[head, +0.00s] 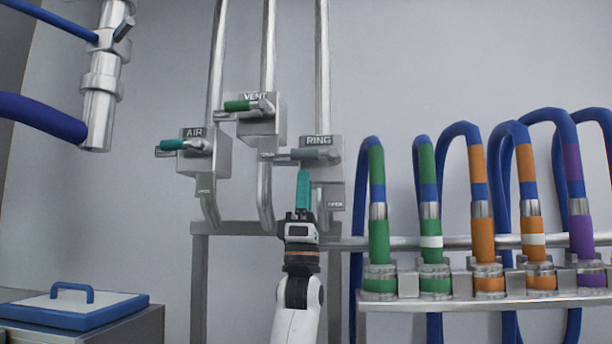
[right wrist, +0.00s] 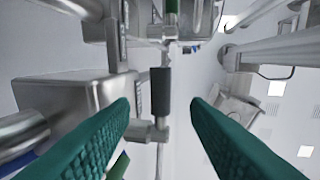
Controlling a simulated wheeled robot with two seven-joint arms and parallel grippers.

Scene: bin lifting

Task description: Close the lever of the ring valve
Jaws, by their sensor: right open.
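The ring valve is a grey metal box (head: 329,170) labelled RING, on the right-most of three vertical pipes. Its lever (head: 310,154) has a dark grey grip and lies about level, pointing left across the front. My right gripper (head: 303,178) reaches up from below, with its teal fingers just under the lever in the head view. In the right wrist view the fingers (right wrist: 160,108) are spread apart. The dark lever grip (right wrist: 160,90) shows in the gap between them, and no finger visibly touches it. My left gripper is not in view.
The AIR valve (head: 205,155) and VENT valve (head: 262,118), both with green levers, are close on the left. A rack (head: 480,290) of coloured hose ends stands at the right. A blue-lidded box (head: 75,308) is at lower left. Open wall lies above the hoses.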

